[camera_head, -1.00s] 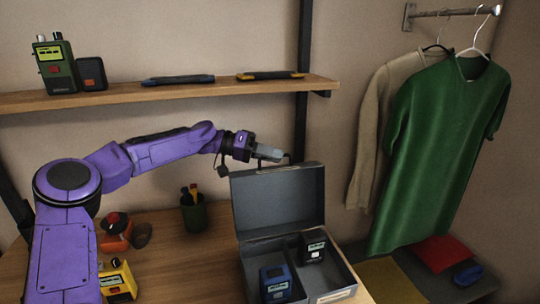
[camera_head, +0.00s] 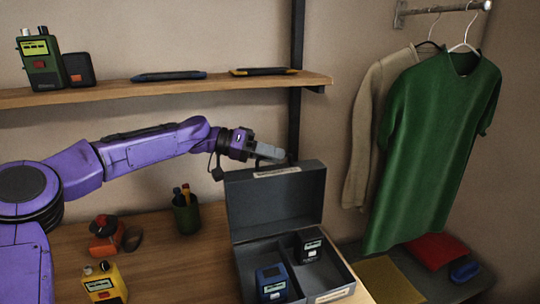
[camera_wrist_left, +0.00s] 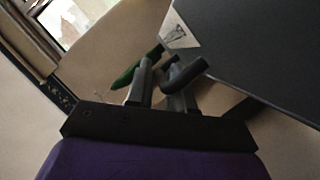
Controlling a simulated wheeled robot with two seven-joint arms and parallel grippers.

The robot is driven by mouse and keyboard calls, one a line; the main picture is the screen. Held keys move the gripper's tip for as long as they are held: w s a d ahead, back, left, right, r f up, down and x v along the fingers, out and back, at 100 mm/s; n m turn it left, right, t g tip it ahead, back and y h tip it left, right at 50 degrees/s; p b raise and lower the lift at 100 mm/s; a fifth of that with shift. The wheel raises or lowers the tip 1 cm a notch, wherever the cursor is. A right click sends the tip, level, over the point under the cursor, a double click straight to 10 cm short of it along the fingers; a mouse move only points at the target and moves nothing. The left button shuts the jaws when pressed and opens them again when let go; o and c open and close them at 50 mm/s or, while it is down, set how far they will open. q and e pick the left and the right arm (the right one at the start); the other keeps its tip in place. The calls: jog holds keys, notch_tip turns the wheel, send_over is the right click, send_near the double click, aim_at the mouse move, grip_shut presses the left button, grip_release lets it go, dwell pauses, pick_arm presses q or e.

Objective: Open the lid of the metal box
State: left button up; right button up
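The grey metal box (camera_head: 240,262) stands on the wooden desk, with its lid (camera_head: 275,205) raised on the far side and its inside exposed. A pale label (camera_head: 277,172) shows near the lid's upper edge. My left gripper (camera_head: 272,153) is just behind and above that edge; I cannot tell whether it touches. In the left wrist view the dark lid fills the upper right, beside the gripper's fingers (camera_wrist_left: 163,85). The fingers are apart, with a small gap and nothing visibly held. My right gripper is not in view.
A blue device (camera_head: 271,281) and a black device (camera_head: 309,245) are in the box. A yellow device (camera_head: 104,284), an orange item (camera_head: 105,237) and a pen cup (camera_head: 187,214) stand left. A shelf (camera_head: 150,90) runs above my left arm. Shirts (camera_head: 440,140) hang right.

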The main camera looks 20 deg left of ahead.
pick_arm(q)
jog(key=b+v, duration=0.1)
jog(key=v, duration=0.9)
jog(key=shift+a, duration=0.25)
jog(key=shift+s, duration=0.15)
